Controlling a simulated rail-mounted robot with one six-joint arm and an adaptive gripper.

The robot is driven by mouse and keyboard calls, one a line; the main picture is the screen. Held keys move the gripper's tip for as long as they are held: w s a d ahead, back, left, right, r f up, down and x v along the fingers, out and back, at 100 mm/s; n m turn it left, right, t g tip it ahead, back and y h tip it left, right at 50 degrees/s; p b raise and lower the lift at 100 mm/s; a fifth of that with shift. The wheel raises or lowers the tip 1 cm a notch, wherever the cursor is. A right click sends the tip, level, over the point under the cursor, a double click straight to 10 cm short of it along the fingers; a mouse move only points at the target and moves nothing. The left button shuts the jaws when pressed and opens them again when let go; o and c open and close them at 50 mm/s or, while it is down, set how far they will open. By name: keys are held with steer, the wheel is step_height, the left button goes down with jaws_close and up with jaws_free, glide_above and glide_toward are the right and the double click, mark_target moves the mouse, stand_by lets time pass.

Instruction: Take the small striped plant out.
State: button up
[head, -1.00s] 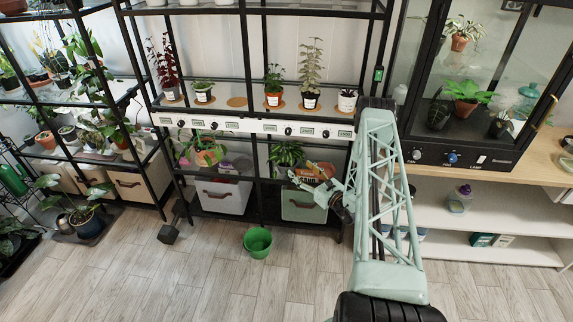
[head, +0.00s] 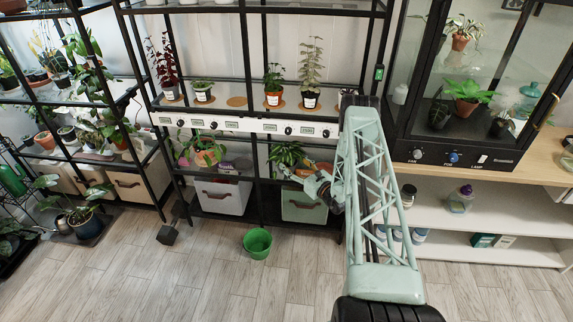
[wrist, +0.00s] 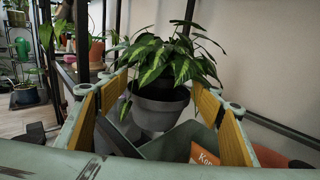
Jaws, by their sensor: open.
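A plant with light-striped leaves (head: 287,153) stands on the lower level of the middle rack. In the wrist view its striped leaves (wrist: 165,60) rise from a grey pot (wrist: 160,106). My gripper (head: 298,174) is open and empty just in front of it; the wrist view shows the yellow-padded fingers (wrist: 157,97) spread, with the pot beyond and between them, apparently untouched. Inside the glass cabinet (head: 480,150) are a small dark-leaved plant (head: 438,114), a green plant (head: 466,93) and a small pale-fronded plant (head: 501,125). I cannot tell which one is the named plant.
A green bin (wrist: 185,140) with an orange bag (wrist: 204,158) lies below the fingers. Rack posts stand close by. Potted plants on cork mats fill the shelf above; one mat (head: 237,101) is bare.

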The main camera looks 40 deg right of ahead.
mark_target(283, 154)
steer(key=shift+w+d+b, duration=0.2)
steer(key=shift+w+b, duration=0.55)
steer(key=shift+w, duration=1.8)
steer(key=shift+c, duration=0.2)
steer(key=c, duration=1)
